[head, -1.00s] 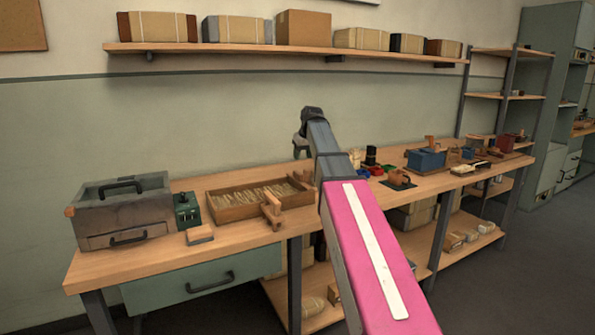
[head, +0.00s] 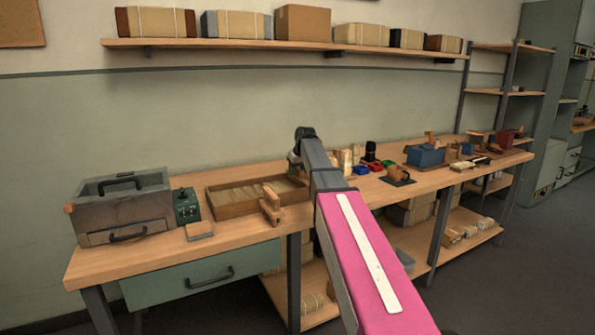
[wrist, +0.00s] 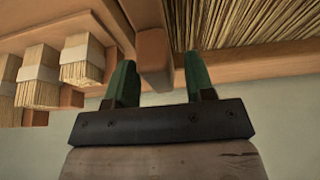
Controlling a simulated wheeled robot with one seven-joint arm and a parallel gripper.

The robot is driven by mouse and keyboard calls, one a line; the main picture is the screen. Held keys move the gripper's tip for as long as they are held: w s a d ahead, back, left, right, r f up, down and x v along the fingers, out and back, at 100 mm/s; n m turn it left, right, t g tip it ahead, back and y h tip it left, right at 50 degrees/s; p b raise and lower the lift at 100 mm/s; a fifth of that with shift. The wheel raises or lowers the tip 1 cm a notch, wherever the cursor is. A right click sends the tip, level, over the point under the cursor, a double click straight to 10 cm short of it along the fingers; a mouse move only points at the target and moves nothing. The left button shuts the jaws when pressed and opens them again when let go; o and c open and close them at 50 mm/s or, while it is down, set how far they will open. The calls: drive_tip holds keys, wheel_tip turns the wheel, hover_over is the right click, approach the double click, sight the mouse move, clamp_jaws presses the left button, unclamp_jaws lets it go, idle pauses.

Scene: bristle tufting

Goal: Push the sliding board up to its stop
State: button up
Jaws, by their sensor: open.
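The bristle tray (head: 222,215), a shallow wooden box of pale bristles, lies on the left half of the bench. A wooden upright piece (head: 270,204) stands at its front. In the wrist view, bristles (wrist: 262,22) fill the upper right beside a wooden wall. My gripper (wrist: 160,75) has two green fingers, spread apart. A wooden bar (wrist: 155,55) shows between the fingertips; I cannot tell whether it is the sliding board or whether they touch it. In the head view my arm hides the gripper near the tray's right end.
Banded bristle bundles (wrist: 82,60) are close on the left in the wrist view. A grey metal box (head: 125,208) and a small green device (head: 187,205) stand left of the tray. Several small parts, a dark cylinder and a blue box (head: 425,156) are to the right.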

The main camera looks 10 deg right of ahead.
drive_tip(key=shift+c, duration=0.3)
clamp_jaws()
drive_tip(key=s+a, duration=0.1)
drive_tip(key=a, duration=0.3)
drive_tip(key=s+a, duration=0.2)
drive_tip(key=a, duration=0.3)
drive_tip(key=s+a, duration=0.1)
drive_tip(key=a, duration=0.3)
drive_tip(key=shift+s+a, duration=0.25)
drive_tip(key=shift+a, duration=0.1)
drive_tip(key=shift+o, duration=0.3)
unclamp_jaws()
drive_tip(key=shift+a, duration=0.1)
drive_tip(key=v, duration=1.1)
